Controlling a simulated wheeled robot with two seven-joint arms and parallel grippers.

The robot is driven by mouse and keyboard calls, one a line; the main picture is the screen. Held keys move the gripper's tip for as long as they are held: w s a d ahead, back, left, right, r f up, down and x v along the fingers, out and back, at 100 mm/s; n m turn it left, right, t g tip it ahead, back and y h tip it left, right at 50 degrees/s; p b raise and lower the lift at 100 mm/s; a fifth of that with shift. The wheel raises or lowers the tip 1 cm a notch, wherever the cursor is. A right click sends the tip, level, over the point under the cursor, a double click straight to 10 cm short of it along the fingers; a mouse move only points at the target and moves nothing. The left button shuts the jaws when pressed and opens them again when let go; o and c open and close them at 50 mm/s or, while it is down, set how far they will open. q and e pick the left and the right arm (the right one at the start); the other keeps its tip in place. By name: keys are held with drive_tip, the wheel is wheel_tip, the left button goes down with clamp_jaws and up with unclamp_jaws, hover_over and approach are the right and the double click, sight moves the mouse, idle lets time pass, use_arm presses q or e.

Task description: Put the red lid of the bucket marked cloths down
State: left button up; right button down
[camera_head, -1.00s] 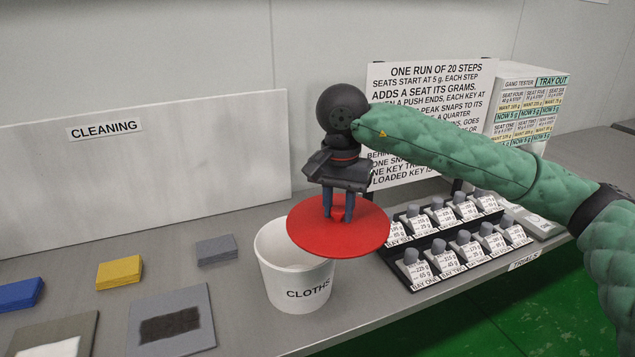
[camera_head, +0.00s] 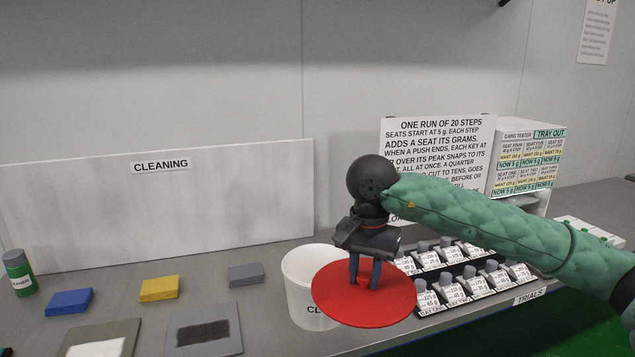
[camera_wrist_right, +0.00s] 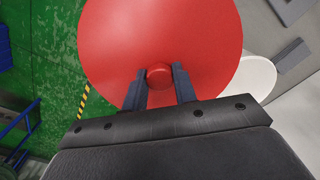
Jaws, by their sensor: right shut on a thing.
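The red lid (camera_head: 345,300) is a flat disc with a small knob on top. My right gripper (camera_head: 364,284) is shut on the knob and holds the lid up, clear of the bucket's mouth. The white bucket marked cloths (camera_head: 303,289) stands on the bench, open, just left of the lid. The lid hides its right part and much of its label. In the right wrist view the lid (camera_wrist_right: 160,35) fills the middle, and the bucket's rim (camera_wrist_right: 255,78) shows to its right. My left gripper is not in view.
A rack of small grey-topped keys (camera_head: 470,290) stands right of the lid, partly behind it. Green floor (camera_wrist_right: 45,60) lies beyond the bench's front edge.

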sight(367, 280)
drive_tip(key=f, duration=0.1)
drive_tip(key=w+f, duration=0.1)
drive_tip(key=f, duration=0.1)
drive_tip(key=shift+w+d+f, duration=0.1)
drive_tip(key=shift+w+d, duration=0.25)
drive_tip(key=shift+d, duration=0.05)
drive_tip(key=s+d+f+n, duration=0.1)
drive_tip(key=d+f, duration=0.2)
drive_tip(key=f, duration=0.5)
drive_tip(key=s+d+f+n, duration=0.1)
drive_tip(key=d+f, duration=0.3)
drive_tip(key=f, duration=0.5)
drive_tip(key=s+d+f+n, duration=0.1)
drive_tip(key=d+f+n, duration=0.2)
drive_tip(key=f, duration=0.5)
drive_tip(key=shift+d+f, duration=0.3)
drive_tip(key=shift+a, duration=0.1)
